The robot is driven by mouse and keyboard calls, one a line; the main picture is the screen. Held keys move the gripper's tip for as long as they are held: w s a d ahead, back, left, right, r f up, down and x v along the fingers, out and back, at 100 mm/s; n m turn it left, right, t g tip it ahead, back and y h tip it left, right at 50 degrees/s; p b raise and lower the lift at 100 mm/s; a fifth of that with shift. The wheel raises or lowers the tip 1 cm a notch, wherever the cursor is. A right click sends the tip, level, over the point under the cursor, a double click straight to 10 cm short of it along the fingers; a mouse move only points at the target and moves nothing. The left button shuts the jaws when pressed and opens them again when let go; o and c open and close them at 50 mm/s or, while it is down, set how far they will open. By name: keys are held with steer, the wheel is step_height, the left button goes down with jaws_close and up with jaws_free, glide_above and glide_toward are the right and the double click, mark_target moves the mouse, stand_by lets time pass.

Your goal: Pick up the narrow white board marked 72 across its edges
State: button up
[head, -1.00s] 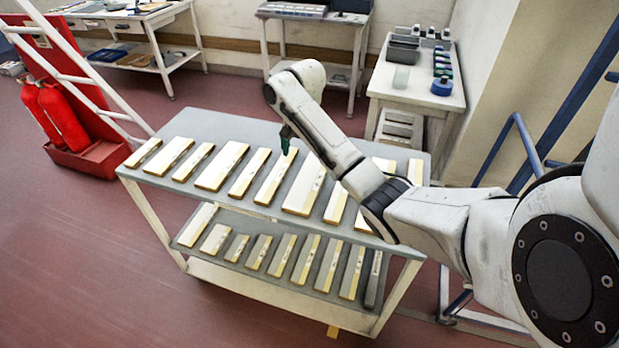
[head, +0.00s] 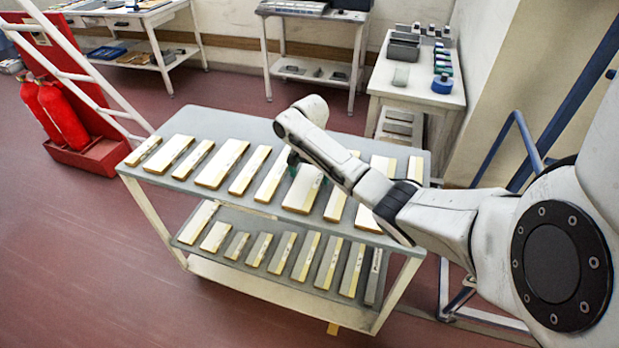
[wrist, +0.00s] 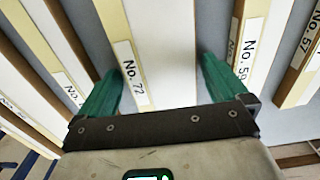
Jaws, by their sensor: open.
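The white board marked No. 72 (wrist: 165,50) lies between the two green fingers of my gripper (wrist: 160,66) in the wrist view. It has a cream strip along its left side, with the label on it. The fingers are open, one on each side of the board; I cannot tell whether they touch it. In the head view my gripper (head: 293,160) is low over the cart's top shelf, beside a wide white board (head: 302,192) that is likely the same one. My arm hides part of that area.
The board marked No. 59 (wrist: 248,45) lies close on the right, and another labelled board (wrist: 45,50) on the left. The grey cart (head: 225,122) holds several similar boards on two shelves. Red fire extinguishers (head: 62,115) stand at left.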

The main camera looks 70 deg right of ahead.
steer(key=shift+f, duration=0.1)
steer(key=c, duration=0.9)
steer(key=shift+c, duration=0.3)
